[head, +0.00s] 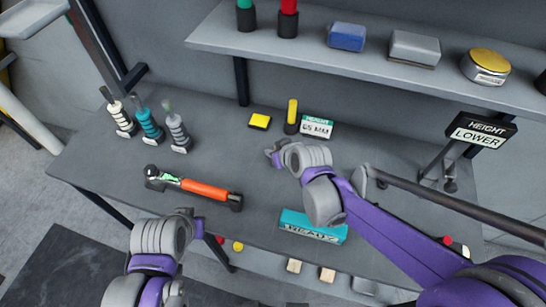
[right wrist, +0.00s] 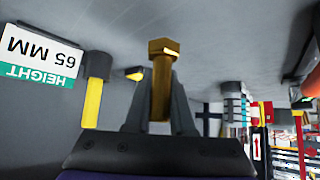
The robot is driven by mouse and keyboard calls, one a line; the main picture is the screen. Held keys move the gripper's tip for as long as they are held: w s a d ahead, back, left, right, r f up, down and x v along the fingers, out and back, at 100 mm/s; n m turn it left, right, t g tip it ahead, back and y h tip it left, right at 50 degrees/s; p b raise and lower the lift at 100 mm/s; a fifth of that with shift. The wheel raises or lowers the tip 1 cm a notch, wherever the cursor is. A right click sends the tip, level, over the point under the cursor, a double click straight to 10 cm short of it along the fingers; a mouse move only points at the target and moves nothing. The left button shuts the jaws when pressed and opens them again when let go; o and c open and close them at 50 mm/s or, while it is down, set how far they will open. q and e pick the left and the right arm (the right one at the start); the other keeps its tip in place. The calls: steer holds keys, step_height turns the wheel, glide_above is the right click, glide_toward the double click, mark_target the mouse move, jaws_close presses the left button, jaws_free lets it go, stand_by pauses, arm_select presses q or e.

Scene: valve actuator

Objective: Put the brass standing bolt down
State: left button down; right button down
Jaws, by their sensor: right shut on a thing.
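The brass bolt (right wrist: 162,80) stands between the two fingers of my right gripper (right wrist: 160,108), which is shut on it. Its hex head shows at the top of its shank in the right wrist view, which looks upside down. In the head view my right gripper (head: 275,153) is over the table, in front of the yellow post, and the bolt is hidden there. I cannot tell whether the bolt touches the table. My left arm's end (head: 183,217) is at the table's front edge, and its fingers cannot be made out.
The yellow post (head: 292,112) with dark base, the "65 MM" card (head: 316,127) and a yellow block (head: 259,121) are behind my right gripper. An orange-handled tool (head: 200,188) lies left; a teal box (head: 313,227) is in front. A "LOWER" sign (head: 478,132) stands right.

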steer(key=shift+f, duration=1.8)
steer(key=shift+w+f+b, duration=0.1)
steer(key=shift+b, duration=0.2)
steer(key=c, duration=1.2)
jaws_free()
steer(key=shift+f, duration=0.1)
steer(key=o, duration=0.4)
steer(key=shift+o, duration=0.2)
